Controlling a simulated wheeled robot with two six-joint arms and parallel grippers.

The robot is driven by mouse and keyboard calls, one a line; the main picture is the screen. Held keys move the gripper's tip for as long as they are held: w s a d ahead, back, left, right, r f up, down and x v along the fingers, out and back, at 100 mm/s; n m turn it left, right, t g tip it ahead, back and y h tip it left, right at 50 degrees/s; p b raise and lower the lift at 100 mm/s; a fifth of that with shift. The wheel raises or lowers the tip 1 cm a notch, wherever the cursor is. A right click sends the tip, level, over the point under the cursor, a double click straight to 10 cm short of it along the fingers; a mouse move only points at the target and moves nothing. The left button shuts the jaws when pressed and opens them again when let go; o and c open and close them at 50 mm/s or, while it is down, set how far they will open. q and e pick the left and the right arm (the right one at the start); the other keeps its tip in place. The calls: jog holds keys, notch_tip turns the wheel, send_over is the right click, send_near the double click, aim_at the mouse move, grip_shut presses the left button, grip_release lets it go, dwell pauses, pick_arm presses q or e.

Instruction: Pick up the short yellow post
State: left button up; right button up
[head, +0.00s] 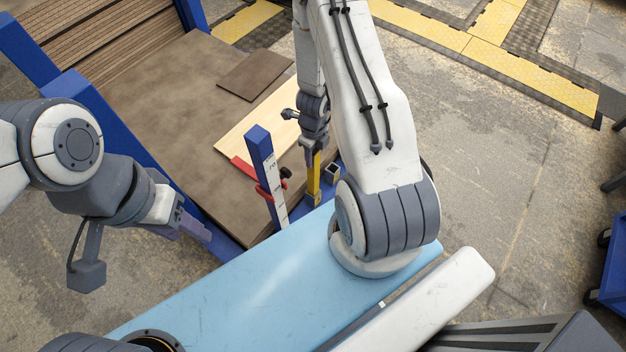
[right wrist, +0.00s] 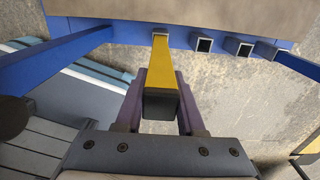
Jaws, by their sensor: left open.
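The short yellow post (head: 313,180) stands at the near right corner of the blue rack, below my right gripper (head: 309,150). In the right wrist view the yellow post (right wrist: 163,75) runs between the two purple fingers of my right gripper (right wrist: 162,90). My left gripper (head: 192,228) is open and empty, left of the rack's near edge and apart from the post.
A tall blue post (head: 260,155) with a white scale and a red clamp (head: 263,191) stands left of the yellow post. Empty square sockets (right wrist: 203,44) line the beam. A brown board (head: 255,74) and light board (head: 262,117) lie on the rack.

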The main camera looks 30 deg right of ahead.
grip_shut()
dwell(1.1)
